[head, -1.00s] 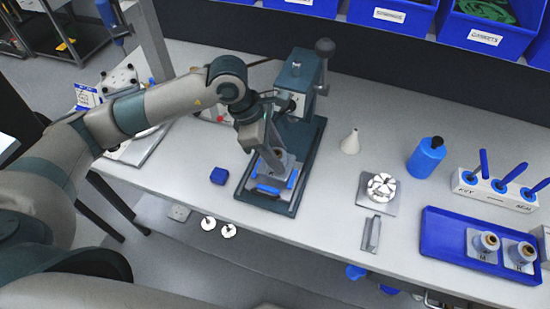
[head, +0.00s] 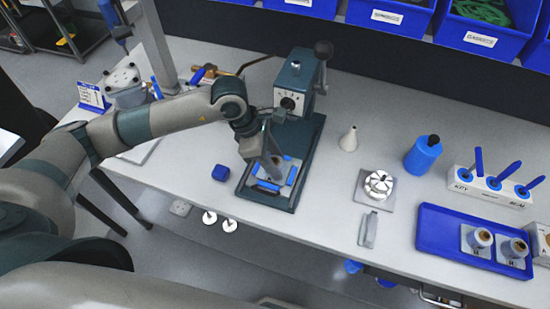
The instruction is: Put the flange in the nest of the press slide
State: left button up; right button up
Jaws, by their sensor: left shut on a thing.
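The press (head: 293,92) is a dark teal machine on a long base plate near the middle of the bench. Its slide, with blue pads (head: 267,187) around the nest, is at the front of that plate. My left gripper (head: 272,172) points down at the slide and is shut on the flange (head: 287,169), a grey piece with a brownish round bore. The flange is at the nest, between the blue pads. The gripper hides part of it, so I cannot tell if it is fully seated. My right gripper is not in view.
The bench between press and fixture is mostly clear.

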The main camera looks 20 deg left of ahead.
pick_arm(q)
jog(key=o, duration=0.9)
jog(key=shift+f, duration=0.1)
jog(key=o, duration=0.5)
jog(key=shift+c, duration=0.2)
jog(key=shift+r, duration=0.2)
jog(key=shift+a+r, duration=0.1)
jog(key=shift+a+r+b, duration=0.15)
jog(key=shift+r+b, duration=0.2)
jog(key=shift+b, duration=0.05)
jog(key=b+v, duration=0.4)
jog(key=v, duration=0.7)
